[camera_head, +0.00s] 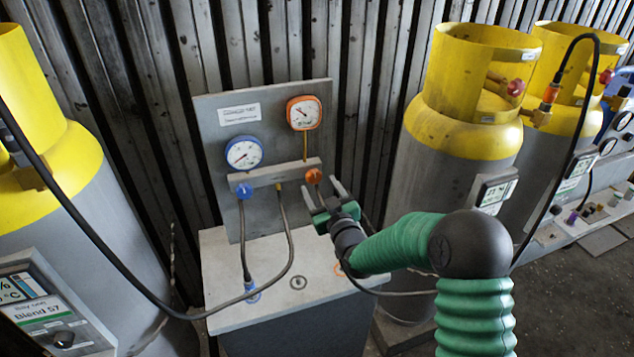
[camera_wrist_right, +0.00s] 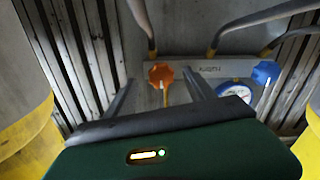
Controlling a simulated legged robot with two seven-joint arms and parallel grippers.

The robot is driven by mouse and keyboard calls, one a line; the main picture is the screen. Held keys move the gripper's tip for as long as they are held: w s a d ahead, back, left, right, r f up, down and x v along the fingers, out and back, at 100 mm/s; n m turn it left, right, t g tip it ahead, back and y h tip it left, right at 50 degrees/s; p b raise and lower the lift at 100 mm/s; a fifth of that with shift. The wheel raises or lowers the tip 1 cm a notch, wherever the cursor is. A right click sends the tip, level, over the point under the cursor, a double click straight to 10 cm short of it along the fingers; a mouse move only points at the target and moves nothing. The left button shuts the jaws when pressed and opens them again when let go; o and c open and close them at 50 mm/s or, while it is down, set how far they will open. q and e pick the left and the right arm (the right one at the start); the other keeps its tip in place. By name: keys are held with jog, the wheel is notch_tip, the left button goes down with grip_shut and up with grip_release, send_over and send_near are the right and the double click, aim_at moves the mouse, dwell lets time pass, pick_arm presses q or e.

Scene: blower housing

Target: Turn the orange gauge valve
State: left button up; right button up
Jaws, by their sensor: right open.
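The orange gauge valve (camera_head: 313,176) is a small knob on the right part of a grey bar on the upright panel, below the orange-rimmed gauge (camera_head: 304,113). My right gripper (camera_head: 321,187) is open just in front of and slightly below it, fingers pointing at the panel. In the right wrist view the orange valve (camera_wrist_right: 161,76) shows between the two spread fingers (camera_wrist_right: 158,80), with a pale pointer mark on it. I see no contact, and the exact gap is hard to tell. My left gripper is not in view.
A blue valve (camera_head: 243,190) sits left on the same bar, under a blue-rimmed gauge (camera_head: 243,153). Yellow-topped cylinders stand at left (camera_head: 75,165) and right (camera_head: 460,135).

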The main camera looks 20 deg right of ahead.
aim_at(314, 176)
jog(key=shift+w, duration=1.35)
jog(key=shift+a, duration=0.15)
jog(key=shift+c, duration=0.5)
jog(key=shift+s, duration=0.1)
jog(key=shift+c, duration=1.1)
jog(key=c, duration=1)
jog(key=shift+c, duration=0.2)
